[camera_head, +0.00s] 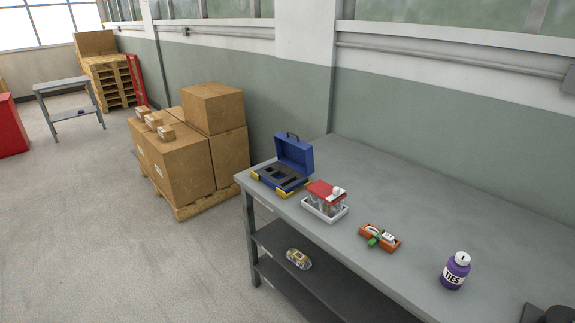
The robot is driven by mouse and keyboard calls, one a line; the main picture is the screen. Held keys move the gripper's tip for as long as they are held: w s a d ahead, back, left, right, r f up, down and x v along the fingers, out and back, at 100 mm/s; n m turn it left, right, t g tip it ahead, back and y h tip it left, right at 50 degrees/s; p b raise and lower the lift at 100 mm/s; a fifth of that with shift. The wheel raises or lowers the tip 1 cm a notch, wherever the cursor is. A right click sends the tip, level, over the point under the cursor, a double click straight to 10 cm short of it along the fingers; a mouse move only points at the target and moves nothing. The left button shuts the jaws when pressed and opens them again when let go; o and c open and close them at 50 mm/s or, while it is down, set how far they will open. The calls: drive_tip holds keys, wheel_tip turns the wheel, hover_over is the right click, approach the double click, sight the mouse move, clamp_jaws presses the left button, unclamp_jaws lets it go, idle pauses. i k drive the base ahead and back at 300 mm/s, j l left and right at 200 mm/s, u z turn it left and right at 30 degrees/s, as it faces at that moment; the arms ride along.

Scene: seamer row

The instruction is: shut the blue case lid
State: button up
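The blue case (285,170) stands at the far left end of the grey table. Its lid (294,154) is open and stands upright at the back, with a dark handle on top. The base has a dark insert with recesses and yellow corners at the front. My gripper is not clearly in view; only a dark shape shows at the bottom right corner, and I cannot tell what it is.
On the table (420,200), right of the case, are a white tray with a red-topped item (325,199), an orange tray (380,237) and a purple bottle (456,271). A shelf below holds a small item (298,259). Boxes on a pallet (195,150) stand left; floor is open there.

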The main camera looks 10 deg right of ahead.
sight(297, 155)
drive_tip(key=i+j, duration=0.2)
drive_tip(key=i, duration=0.2)
drive_tip(key=i+j, duration=0.2)
drive_tip(key=i, duration=0.15)
drive_tip(key=i+j, duration=0.2)
drive_tip(key=i, duration=0.2)
